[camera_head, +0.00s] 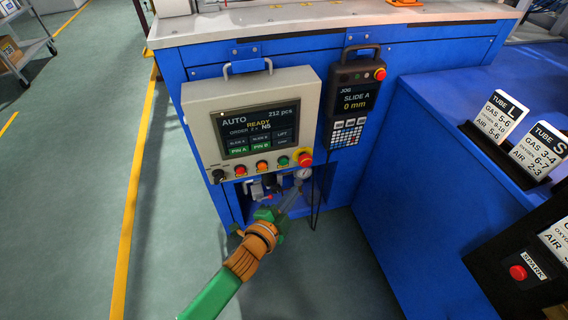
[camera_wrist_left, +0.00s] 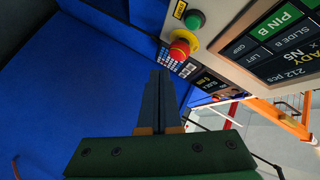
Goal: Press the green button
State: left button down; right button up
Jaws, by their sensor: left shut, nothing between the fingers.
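The green button (camera_head: 283,160) sits in the lower row of the beige control panel (camera_head: 195,108), between an orange button (camera_head: 262,165) and a red mushroom button (camera_head: 304,157). In the left wrist view the green button (camera_wrist_left: 194,20) is at the top, beside the red mushroom button (camera_wrist_left: 183,43). My left gripper (camera_head: 297,191) is shut and empty, below the panel's lower edge and apart from the green button. Its closed fingers (camera_wrist_left: 160,76) point up in the wrist view, with their tips below the red mushroom button. My right gripper is not in view.
A black jog pendant (camera_head: 352,98) hangs right of the panel on the blue cabinet (camera_head: 410,70). A pressure gauge (camera_head: 303,173) and fittings sit in the opening below the panel. A blue bench (camera_head: 440,75) with label cards stands at the right.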

aim_at(284, 162)
pick_arm(q)
jog(key=w+a+b, duration=0.1)
jog(key=w+a, duration=0.1)
jog(key=w, duration=0.4)
jog(key=shift+w+b, duration=0.25)
jog(key=shift+b, duration=0.15)
jog(key=shift+w+a, duration=0.15)
dwell(1.5)
jog(key=shift+w, duration=0.25)
